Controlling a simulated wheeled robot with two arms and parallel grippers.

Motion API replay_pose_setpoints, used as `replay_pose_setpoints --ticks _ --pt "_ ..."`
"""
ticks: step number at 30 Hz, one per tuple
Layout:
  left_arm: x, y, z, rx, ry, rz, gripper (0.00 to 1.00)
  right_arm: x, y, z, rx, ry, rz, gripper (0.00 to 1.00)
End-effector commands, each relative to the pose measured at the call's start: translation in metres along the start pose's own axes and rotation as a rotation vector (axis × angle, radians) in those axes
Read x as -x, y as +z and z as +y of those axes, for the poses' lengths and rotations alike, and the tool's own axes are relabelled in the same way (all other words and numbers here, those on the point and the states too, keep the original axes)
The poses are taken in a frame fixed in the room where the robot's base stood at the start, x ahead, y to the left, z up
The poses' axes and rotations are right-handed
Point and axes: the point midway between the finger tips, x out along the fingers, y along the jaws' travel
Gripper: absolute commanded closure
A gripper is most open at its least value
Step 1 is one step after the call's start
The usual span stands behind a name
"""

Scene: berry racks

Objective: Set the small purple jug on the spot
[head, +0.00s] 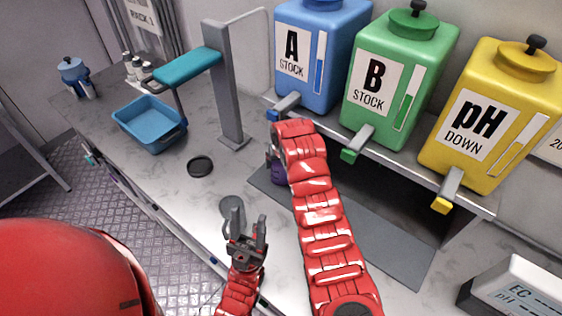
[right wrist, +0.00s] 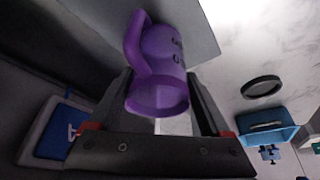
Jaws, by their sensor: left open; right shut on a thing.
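The small purple jug (right wrist: 163,48) is between the two fingers of my right gripper (right wrist: 158,88), which is shut on it. Its handle is on the left in the right wrist view. In the head view only a bit of the jug (head: 278,174) shows beside my right arm; the rest is hidden. I cannot tell whether the jug touches the counter.
A black round ring (head: 200,167) lies on the counter, near a blue tray (head: 150,125) and a grey post (head: 228,100). Blue (head: 318,60), green (head: 398,80) and yellow (head: 490,115) tanks with taps stand on a shelf behind. A dark grey mat (head: 390,250) lies below them.

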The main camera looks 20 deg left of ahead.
Motion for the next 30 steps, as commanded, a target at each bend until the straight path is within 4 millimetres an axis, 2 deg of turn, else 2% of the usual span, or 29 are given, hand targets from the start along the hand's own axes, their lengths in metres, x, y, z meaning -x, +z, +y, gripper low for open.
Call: replay_pose_setpoints --ticks 16,17,19,20,30 --pt "0.0069 0.0011 0.0004 0.0 0.0 0.0 0.5 -0.0059 0.0024 0.0004 -0.001 0.0 0.0 0.74" --pt "0.0067 0.0011 0.0003 0.0 0.0 0.0 0.5 -0.0057 0.0023 0.0003 -0.001 0.0 0.0 0.16" --pt "0.0062 0.0011 0.0003 0.0 0.0 0.0 0.5 -0.0052 0.0021 0.0003 -0.001 0.0 0.0 0.04" --pt "0.0062 0.001 0.0003 0.0 0.0 0.0 0.5 -0.0052 0.0021 0.0003 -0.001 0.0 0.0 0.0" --pt "0.0038 0.0006 0.0002 0.0 0.0 0.0 0.5 -0.0004 0.0019 0.0006 -0.001 0.001 0.0 0.0"
